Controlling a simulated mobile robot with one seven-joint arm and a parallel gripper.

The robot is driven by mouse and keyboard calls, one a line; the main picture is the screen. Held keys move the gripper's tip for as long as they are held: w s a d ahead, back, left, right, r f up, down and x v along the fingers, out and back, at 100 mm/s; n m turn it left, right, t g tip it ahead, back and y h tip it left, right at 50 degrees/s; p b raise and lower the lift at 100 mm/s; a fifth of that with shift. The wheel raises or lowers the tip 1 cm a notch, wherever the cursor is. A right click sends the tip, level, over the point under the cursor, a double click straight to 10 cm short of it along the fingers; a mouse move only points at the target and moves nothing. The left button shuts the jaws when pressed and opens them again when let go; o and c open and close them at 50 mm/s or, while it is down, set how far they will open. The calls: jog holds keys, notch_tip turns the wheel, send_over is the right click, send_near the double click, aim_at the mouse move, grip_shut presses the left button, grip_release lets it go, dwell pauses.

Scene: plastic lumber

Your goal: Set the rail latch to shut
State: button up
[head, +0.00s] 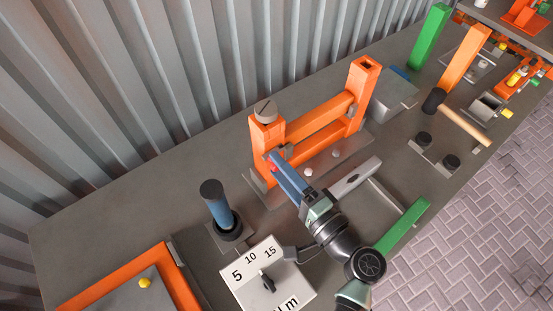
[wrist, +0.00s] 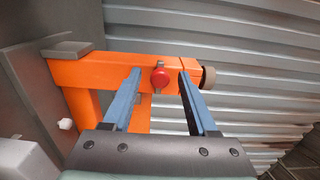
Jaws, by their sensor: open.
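The orange rail frame (head: 318,125) stands on a grey base plate, with two posts joined by orange rails. Its near post (head: 262,138) has a round grey cap (head: 264,110) on top. I cannot tell whether the latch is open or shut. My gripper (head: 277,162) is at the near post. In the wrist view its blue fingers (wrist: 160,85) are apart, one on each side of the knob, and nothing is clamped. Contact is unclear.
A dark-topped blue cylinder (head: 217,205) stands left of my gripper. A numbered white box (head: 262,262) is close below my arm. A grey handled part (head: 354,178) and a green bar (head: 404,227) lie to the right. The corrugated wall (head: 150,80) is behind the bench.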

jog(key=shift+x, duration=0.8)
grip_shut()
dwell(0.9)
